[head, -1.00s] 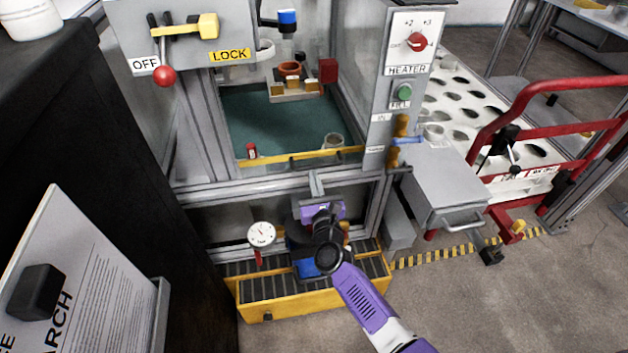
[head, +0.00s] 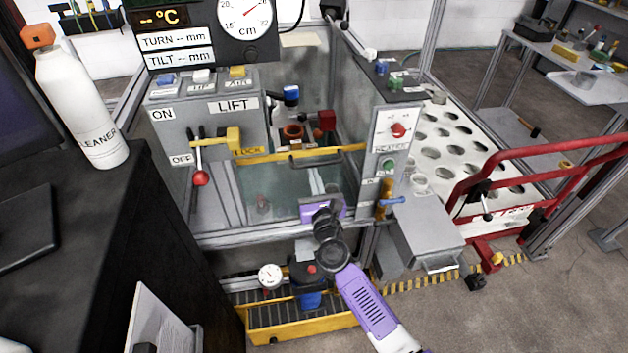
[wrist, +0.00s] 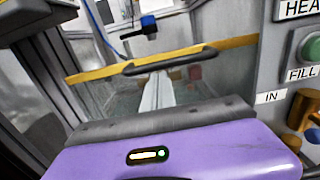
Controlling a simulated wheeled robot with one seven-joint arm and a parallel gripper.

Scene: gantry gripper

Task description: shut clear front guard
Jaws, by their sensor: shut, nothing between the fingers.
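The clear front guard (head: 275,186) is a see-through panel with a yellow top edge and a dark bar handle (head: 316,161). It covers the lower part of the cabinet front, with open space above its yellow edge. In the wrist view its handle (wrist: 168,62) crosses the upper middle. My purple gripper (head: 314,172) is in front of the panel, fingers pointing up and pressed together, empty. In the wrist view the fingertips (wrist: 160,76) are just below the handle; I cannot tell whether they touch it.
A control box (head: 220,115) with a yellow lock and red-knobbed lever is at left, and a heater panel (head: 390,150) at right. A grey box (head: 425,232) and red rail (head: 540,157) stand further right. A yellow-framed tray (head: 300,325) is below.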

